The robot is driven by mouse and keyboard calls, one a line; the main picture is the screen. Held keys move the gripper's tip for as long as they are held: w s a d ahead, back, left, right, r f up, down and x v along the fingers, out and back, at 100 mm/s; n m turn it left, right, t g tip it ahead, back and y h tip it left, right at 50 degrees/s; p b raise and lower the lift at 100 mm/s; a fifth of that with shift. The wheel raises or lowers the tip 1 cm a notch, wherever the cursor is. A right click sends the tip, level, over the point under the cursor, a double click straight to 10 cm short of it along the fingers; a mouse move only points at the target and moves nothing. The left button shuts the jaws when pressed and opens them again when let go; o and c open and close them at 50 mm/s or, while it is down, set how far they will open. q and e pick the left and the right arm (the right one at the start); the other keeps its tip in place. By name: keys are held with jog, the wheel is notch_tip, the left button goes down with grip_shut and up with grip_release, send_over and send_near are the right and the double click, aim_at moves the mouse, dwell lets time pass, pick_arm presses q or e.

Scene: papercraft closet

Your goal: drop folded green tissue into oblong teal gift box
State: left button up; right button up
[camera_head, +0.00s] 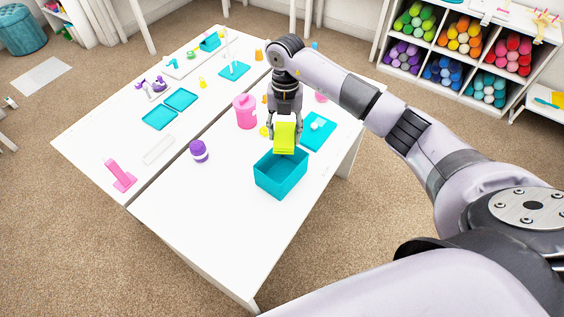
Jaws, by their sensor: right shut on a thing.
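The oblong teal gift box (281,183) stands open on the white table, towards its right edge. My right gripper (285,128) comes in from the right and points down, shut on the folded green tissue (285,138), a bright yellow-green block. It holds the tissue upright over the far side of the box; in this view its lower end overlaps the box's far rim, and I cannot tell the exact height between them. The near part of the box's inside looks empty. My left gripper is not in view.
A pink canister (245,112), a purple jar (199,151) and a teal tray (319,131) stand around the box. A pink tape dispenser (121,175) and teal trays (180,99) lie further left. The near part of the white table (210,230) is clear.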

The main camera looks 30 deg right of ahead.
jog(key=m, duration=0.2)
jog(key=shift+d+m+p, duration=0.3)
jog(key=shift+d, duration=0.1)
jog(key=shift+f, duration=0.25)
pick_arm(q)
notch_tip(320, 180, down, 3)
jog(key=b, duration=0.4)
pick_arm(e)
jog(key=shift+m, duration=0.3)
notch_tip(320, 180, down, 6)
jog(key=shift+r, duration=0.1)
jog(key=o, duration=0.8)
